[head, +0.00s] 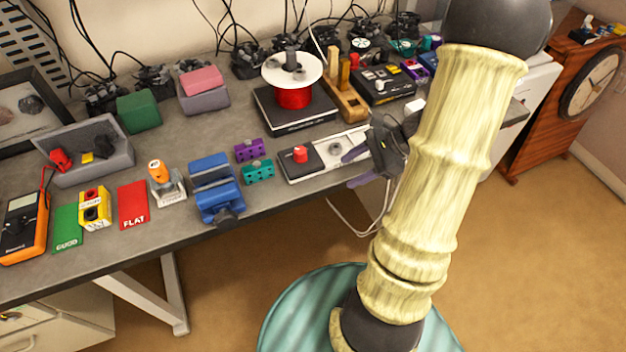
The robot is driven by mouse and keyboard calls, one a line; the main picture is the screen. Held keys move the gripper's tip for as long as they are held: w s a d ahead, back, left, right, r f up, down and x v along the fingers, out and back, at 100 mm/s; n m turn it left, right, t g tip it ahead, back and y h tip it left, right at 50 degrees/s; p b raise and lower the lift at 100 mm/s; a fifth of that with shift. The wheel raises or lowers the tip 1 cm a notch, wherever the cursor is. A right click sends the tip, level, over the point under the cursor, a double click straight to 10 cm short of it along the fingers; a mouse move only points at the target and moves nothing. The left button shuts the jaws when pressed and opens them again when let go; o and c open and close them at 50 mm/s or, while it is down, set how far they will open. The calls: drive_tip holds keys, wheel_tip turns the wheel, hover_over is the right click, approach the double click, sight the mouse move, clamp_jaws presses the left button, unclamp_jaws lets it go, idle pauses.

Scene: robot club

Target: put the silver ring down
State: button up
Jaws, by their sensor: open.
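A small silver-grey round piece (335,149), which looks like the silver ring, lies on the pale plate of a flat device (302,172) with a red knob, near the table's front edge. It is too small to see its hole clearly. My gripper (354,168) is at the right end of this device, with its two purple-tipped fingers spread apart. It is open, and I see nothing between the fingers. The ring is just left of the upper fingertip and appears apart from it. My arm hides part of the table's right end.
Left of the device stand purple (249,150) and teal (257,171) blocks and a blue vise (215,190). A red spool (293,97) on a dark base and a wooden stand (345,98) are behind. The floor in front is clear.

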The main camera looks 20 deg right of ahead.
drive_tip(key=s+a+r+n+h, duration=0.1)
drive_tip(key=a+n+h, duration=0.3)
drive_tip(key=n, duration=0.6)
drive_tip(key=s+a+r+n+h, duration=0.1)
drive_tip(key=a+r+n+h, duration=0.1)
drive_tip(key=a+n+h, duration=0.3)
drive_tip(key=a+n, duration=0.3)
drive_tip(key=n, duration=0.1)
drive_tip(key=shift+s+n, duration=0.3)
drive_tip(key=shift+n, duration=0.1)
drive_tip(key=shift+a, duration=0.1)
wheel_tip(320, 180, up, 6)
drive_tip(key=p, duration=0.6)
drive_tip(key=shift+s, duration=0.1)
